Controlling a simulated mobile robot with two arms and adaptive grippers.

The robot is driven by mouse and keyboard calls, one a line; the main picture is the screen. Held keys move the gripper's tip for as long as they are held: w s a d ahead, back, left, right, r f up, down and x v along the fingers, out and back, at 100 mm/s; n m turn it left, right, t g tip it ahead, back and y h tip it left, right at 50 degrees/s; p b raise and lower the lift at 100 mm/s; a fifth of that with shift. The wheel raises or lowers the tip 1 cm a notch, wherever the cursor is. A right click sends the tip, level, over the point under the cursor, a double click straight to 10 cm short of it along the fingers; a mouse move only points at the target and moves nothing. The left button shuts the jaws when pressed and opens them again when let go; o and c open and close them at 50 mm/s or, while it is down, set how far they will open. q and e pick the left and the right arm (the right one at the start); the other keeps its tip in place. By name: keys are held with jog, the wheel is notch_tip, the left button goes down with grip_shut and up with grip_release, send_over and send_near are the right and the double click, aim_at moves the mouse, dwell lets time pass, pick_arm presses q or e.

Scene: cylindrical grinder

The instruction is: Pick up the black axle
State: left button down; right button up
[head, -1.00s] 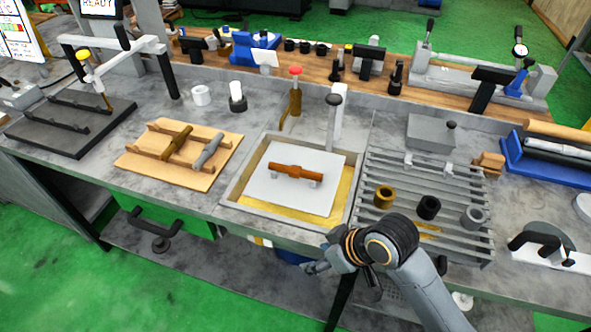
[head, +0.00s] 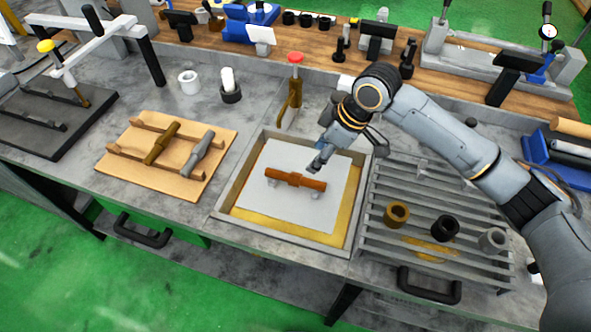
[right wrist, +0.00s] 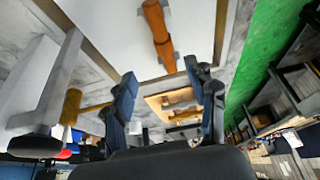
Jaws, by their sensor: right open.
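No clearly black axle shows. A rust-brown axle (head: 295,179) lies on small supports on the white plate in the framed tray (head: 228,201); it also shows at the top of the right wrist view (right wrist: 158,35). A bronze axle (head: 161,143) and a grey axle (head: 198,154) rest side by side on a wooden rack (head: 135,185) to the left. My right gripper (head: 316,163) is above the tray, just beyond and right of the rust-brown axle. Its fingers (right wrist: 166,86) are apart and empty in the right wrist view. My left gripper is out of view.
A slatted grey rack (head: 385,240) with a bronze ring (head: 397,214), a black ring (head: 445,228) and a grey ring (head: 492,240) stands right of the tray. A red-topped post (head: 294,75) stands behind it. A measuring stand (head: 85,60) is at far left.

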aim_at(297, 176)
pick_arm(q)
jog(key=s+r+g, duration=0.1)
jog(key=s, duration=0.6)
pick_arm(e)
jog(key=x, duration=0.3)
jog(key=p+x, duration=0.1)
jog(key=shift+s+a+f, duration=0.25)
jog(key=shift+s+a, duration=0.05)
jog(key=shift+s, duration=0.05)
jog(key=p+x, duration=0.1)
jog(key=x, duration=0.2)
jog(key=shift+w+a, duration=0.1)
jog(key=shift+w, duration=0.1)
jog(key=shift+p+x, duration=0.65)
jog(key=shift+x, duration=0.55)
jog(key=shift+a+f, duration=0.3)
jog(key=shift+f, duration=0.2)
jog(key=c, duration=0.9)
grip_shut()
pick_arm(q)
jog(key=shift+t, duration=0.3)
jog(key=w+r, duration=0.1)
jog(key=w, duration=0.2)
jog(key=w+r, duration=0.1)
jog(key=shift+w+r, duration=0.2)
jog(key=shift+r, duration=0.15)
pick_arm(e)
jog(key=shift+w+r, duration=0.1)
